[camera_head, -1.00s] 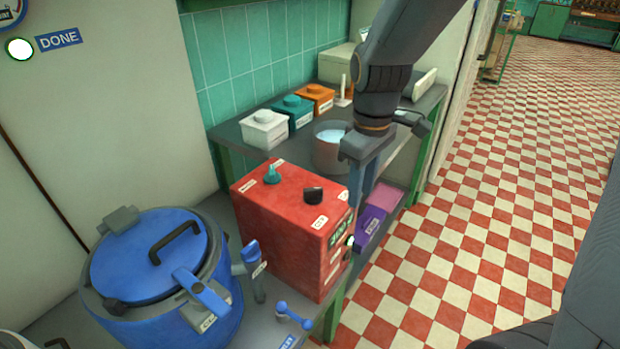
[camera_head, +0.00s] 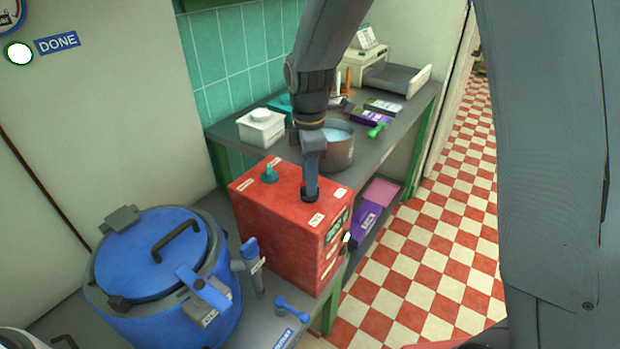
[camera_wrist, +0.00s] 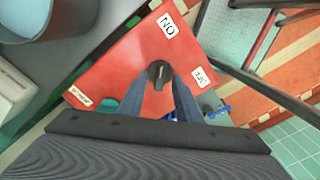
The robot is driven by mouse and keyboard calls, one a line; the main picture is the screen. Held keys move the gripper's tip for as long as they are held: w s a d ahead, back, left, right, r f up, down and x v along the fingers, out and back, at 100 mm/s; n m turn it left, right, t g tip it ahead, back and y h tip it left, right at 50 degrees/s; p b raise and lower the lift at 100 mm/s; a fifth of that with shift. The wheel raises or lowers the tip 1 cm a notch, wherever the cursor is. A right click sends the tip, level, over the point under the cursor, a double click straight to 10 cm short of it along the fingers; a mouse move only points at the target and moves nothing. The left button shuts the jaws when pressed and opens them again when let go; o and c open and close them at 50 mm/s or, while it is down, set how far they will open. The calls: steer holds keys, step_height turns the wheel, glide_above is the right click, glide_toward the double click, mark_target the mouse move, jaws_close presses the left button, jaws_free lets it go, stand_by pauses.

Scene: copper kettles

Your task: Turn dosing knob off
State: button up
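The red dosing box (camera_head: 275,225) stands on the bench with a black knob on its top face. In the wrist view the knob (camera_wrist: 160,73) lies between and just beyond the fingertips of my gripper (camera_wrist: 163,82). The fingers are apart, one on each side of it; contact cannot be told. An ON label (camera_wrist: 168,25) and an OFF label (camera_wrist: 200,77) are beside the knob. A pale mark on the knob is too small to read surely. In the head view my gripper (camera_head: 311,192) points down at the box top and mostly hides the knob.
A teal knob (camera_head: 270,172) rises from the box's back left. A blue-lidded kettle (camera_head: 150,262) stands at left. Behind the box are a metal pot (camera_head: 338,152) and a white container (camera_head: 262,128). Purple boxes (camera_head: 368,218) sit on the lower shelf.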

steer(key=shift+f, duration=0.5)
steer(key=shift+c, duration=0.2)
jaws_close()
